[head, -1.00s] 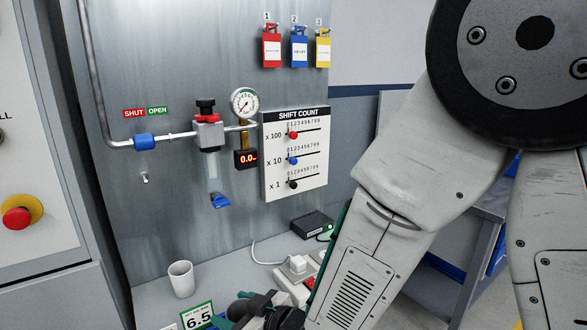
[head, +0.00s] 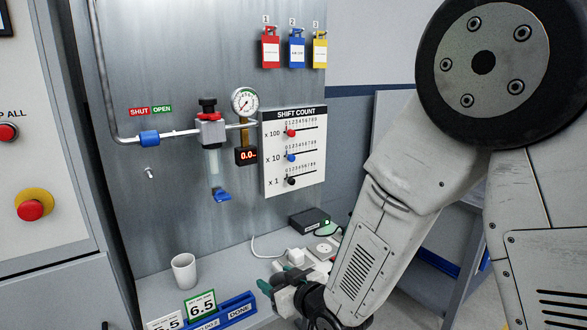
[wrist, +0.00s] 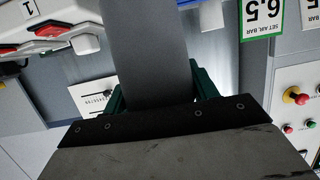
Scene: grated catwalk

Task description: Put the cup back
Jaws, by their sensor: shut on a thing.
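A white cup (head: 184,272) stands upright on the grey bench (head: 152,290) at the foot of the metal panel in the head view. My gripper (head: 278,284) is low over the bench, to the right of the cup and apart from it. In the wrist view its green fingers (wrist: 158,88) are closed on the two sides of a plain dark grey thing (wrist: 148,45), which runs up out of the picture. I cannot tell what this grey thing is. The head view hides most of it behind the fingers.
A power strip (head: 316,255) with a white plug and a black box (head: 309,220) lie right of the cup. Number tags (head: 200,305) and a blue "DONE" rack (head: 238,308) stand in front. The shift count board (head: 292,152) hangs above.

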